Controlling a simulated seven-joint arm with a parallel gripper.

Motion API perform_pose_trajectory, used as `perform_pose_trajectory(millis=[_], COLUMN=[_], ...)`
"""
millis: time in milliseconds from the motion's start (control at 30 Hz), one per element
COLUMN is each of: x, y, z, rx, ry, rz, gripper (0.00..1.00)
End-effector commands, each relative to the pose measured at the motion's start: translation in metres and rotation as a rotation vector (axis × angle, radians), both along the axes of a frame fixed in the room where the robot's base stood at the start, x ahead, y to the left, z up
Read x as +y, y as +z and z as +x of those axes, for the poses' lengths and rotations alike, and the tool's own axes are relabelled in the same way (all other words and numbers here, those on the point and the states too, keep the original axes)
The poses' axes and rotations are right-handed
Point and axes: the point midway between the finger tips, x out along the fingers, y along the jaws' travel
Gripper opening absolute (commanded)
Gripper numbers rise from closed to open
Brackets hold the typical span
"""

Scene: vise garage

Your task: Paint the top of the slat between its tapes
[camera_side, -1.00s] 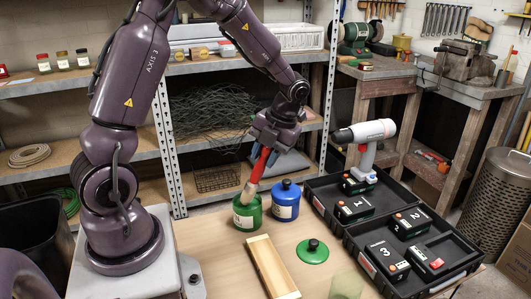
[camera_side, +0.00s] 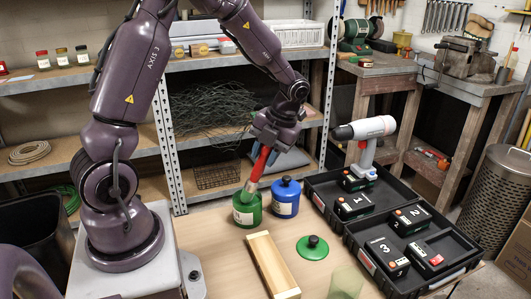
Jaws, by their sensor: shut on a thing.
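My gripper (camera_side: 270,140) is shut on the red handle of a paintbrush (camera_side: 258,163). The brush tilts down to the left, and its bristle end is at the mouth of the open green paint can (camera_side: 247,211); the can hides its tip or the rim meets it, I cannot tell how deep. The wooden slat (camera_side: 272,265) lies on the table in front of the can, with paler bands at its far and near ends that look like tapes. Its top between them is bare wood colour. The green lid (camera_side: 312,247) lies on the table to the right.
A closed blue can (camera_side: 286,198) stands just right of the green can. A black case (camera_side: 345,215) with numbered battery packs and a drill (camera_side: 366,135) fills the right. A translucent greenish object (camera_side: 346,283) stands at the front edge. The table left of the slat is clear.

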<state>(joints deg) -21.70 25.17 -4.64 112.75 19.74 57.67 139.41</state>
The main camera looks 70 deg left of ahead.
Motion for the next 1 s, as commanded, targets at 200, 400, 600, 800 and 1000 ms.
perform_pose_trajectory(millis=[200,400,600,800,1000], x=[0.000,0.001,0.001,0.001,0.001], y=[-0.002,-0.002,0.008,0.025,0.041], z=[0.000,-0.001,0.000,0.000,0.000], rx=[0.001,0.002,0.000,-0.002,-0.002], ry=[0.000,0.001,0.002,0.000,0.002], rz=[-0.001,-0.001,0.001,0.001,0.001], gripper=[0.07,0.07,0.07,0.07,0.07])
